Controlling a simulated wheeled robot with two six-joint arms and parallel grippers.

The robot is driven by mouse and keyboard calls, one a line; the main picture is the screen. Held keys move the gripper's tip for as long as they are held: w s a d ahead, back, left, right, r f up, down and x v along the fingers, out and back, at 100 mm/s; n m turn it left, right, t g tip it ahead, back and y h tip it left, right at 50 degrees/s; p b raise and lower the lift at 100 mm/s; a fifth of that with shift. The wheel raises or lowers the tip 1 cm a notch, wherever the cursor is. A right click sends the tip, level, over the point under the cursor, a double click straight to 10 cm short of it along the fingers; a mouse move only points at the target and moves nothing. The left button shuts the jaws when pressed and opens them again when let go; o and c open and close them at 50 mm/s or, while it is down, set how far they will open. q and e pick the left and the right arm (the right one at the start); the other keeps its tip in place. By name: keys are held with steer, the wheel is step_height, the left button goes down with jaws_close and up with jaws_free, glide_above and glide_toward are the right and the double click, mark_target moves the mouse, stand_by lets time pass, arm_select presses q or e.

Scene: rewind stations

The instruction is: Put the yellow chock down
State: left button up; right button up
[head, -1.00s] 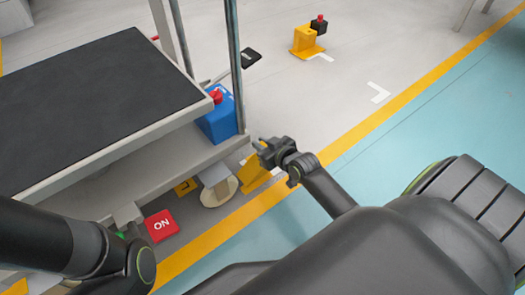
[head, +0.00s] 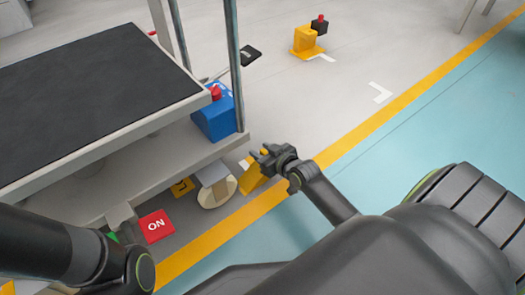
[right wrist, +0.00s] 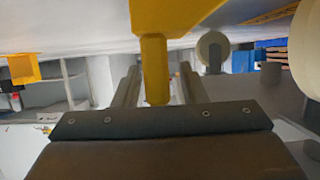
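The yellow chock (head: 251,181) sits on the floor at the yellow line, close to the right of a cream caster wheel (head: 218,192) of the cart. I cannot tell whether chock and wheel touch. My right gripper (head: 264,153) is at the top of the chock, with its fingers apart. In the right wrist view the chock (right wrist: 176,16) is at the top and its narrow grip post lies between the open fingers (right wrist: 157,88), with gaps on both sides. My left arm enters at the lower left; its gripper is not visible.
The grey cart with a black top (head: 90,95) fills the left. A blue box (head: 215,118) with a red button stands at its corner. A red ON plate (head: 156,226) lies below. A yellow stand (head: 306,42) is farther back. The floor to the right is clear.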

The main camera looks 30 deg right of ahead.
steer(key=shift+s+r, duration=0.15)
steer(key=shift+r, duration=0.1)
steer(key=p+v, duration=0.6)
steer(key=v, duration=0.5)
steer(key=shift+s, duration=0.3)
steer(key=shift+r+p, duration=0.15)
steer(key=shift+p, duration=0.15)
